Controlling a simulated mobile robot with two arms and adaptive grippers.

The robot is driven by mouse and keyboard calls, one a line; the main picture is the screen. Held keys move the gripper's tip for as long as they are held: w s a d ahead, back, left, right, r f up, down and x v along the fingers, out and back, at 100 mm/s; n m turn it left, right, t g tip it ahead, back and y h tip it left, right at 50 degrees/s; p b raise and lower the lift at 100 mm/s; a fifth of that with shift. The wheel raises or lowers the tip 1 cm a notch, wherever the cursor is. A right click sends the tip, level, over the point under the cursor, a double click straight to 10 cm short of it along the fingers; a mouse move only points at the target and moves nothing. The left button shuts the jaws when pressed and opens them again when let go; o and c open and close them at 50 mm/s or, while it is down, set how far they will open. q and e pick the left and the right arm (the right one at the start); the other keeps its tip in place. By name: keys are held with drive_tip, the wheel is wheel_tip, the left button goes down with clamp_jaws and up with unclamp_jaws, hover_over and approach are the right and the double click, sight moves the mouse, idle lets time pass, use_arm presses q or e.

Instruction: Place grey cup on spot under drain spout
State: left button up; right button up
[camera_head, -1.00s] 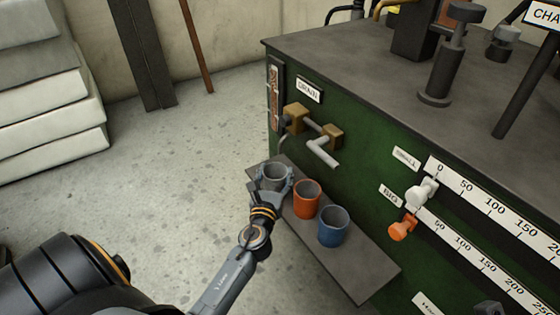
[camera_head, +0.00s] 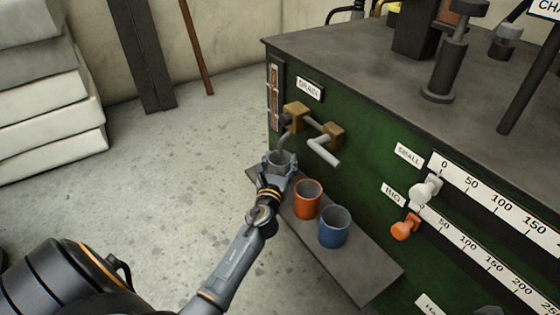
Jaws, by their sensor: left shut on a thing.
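The grey cup (camera_head: 279,159) is upright in my left gripper (camera_head: 279,170), which is shut on it. I cannot tell whether the cup's base touches the shelf. The spot under the spout is hidden behind the cup and gripper. My right gripper does not show.
An orange cup (camera_head: 307,199) and a blue cup (camera_head: 334,226) stand on the shelf to the right of the gripper. The green machine (camera_head: 350,185) rises behind them, with a grey drain handle (camera_head: 323,151) sticking out above the orange cup.

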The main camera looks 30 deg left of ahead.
use_arm(q)
drive_tip(key=o, duration=1.2)
